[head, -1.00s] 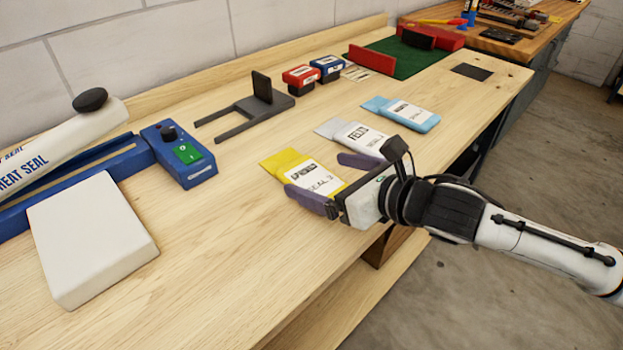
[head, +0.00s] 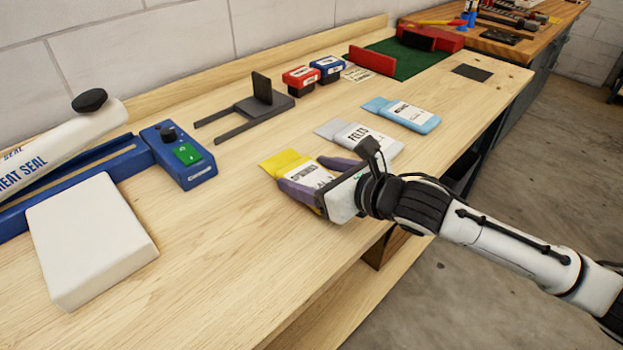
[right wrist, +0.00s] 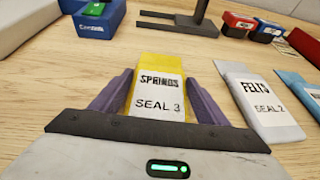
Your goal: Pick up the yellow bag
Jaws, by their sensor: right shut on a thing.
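The yellow bag (head: 282,161) lies on the wooden bench near its front edge, with a white label reading SPRINGS and SEAL 3. My right gripper (head: 308,178) is shut on the yellow bag, its purple fingers along the bag's two sides. In the right wrist view the yellow bag (right wrist: 160,68) sits between the fingers, its far end sticking out past them. The gripper body hides the bag's near end. I cannot tell any gap between bag and bench. My left gripper is not in view.
A grey FELTS bag (head: 360,137) lies just right of the yellow one, and a blue bag (head: 402,113) beyond it. A blue heat sealer (head: 180,155) and a white block (head: 90,240) are at the left. A dark grey stand (head: 258,105) is behind. The bench front is clear.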

